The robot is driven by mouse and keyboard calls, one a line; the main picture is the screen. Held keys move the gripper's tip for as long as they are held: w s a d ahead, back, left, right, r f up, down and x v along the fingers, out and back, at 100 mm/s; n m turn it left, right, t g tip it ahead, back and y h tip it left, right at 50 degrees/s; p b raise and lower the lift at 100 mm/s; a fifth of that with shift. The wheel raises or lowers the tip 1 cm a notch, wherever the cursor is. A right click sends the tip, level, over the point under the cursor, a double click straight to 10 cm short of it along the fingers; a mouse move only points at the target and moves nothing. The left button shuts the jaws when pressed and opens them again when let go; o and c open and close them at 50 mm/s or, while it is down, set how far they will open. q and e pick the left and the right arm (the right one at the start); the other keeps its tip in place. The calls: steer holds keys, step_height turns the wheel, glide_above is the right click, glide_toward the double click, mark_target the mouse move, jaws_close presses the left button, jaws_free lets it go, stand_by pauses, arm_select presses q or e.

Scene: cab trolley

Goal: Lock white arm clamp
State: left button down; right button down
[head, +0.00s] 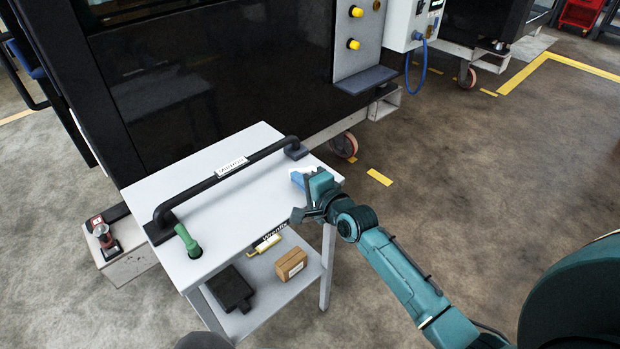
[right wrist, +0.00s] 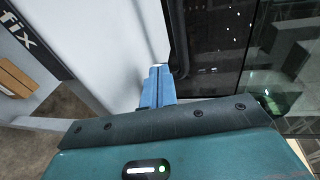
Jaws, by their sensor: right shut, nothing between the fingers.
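A white beam or arm (head: 128,262) sticks out low at the left of the black cab. A small red and metal device (head: 104,236), which looks like its clamp, sits on it; whether it is locked I cannot tell. My right gripper (head: 298,178) is over the right end of the grey table, far to the right of that clamp. Its blue fingers (right wrist: 157,78) are together and empty in the right wrist view. The clamp does not show in the right wrist view. My left gripper is not in view.
The grey table (head: 225,225) stands between my right gripper and the clamp. It carries a black handlebar (head: 230,172) and a green handle (head: 188,241). A brown box (head: 291,263) and a black item (head: 230,289) lie on its lower shelf. Floor at the right is free.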

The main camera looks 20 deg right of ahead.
steer(key=shift+w+a+r, duration=0.1)
steer(key=shift+w+a, duration=0.25)
steer(key=shift+w, duration=0.1)
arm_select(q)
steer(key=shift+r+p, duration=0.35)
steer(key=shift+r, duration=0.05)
arm_select(e)
steer(key=shift+w+a, duration=0.1)
steer(key=shift+w, duration=0.1)
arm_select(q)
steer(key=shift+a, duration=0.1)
arm_select(e)
steer(key=shift+w, duration=0.2)
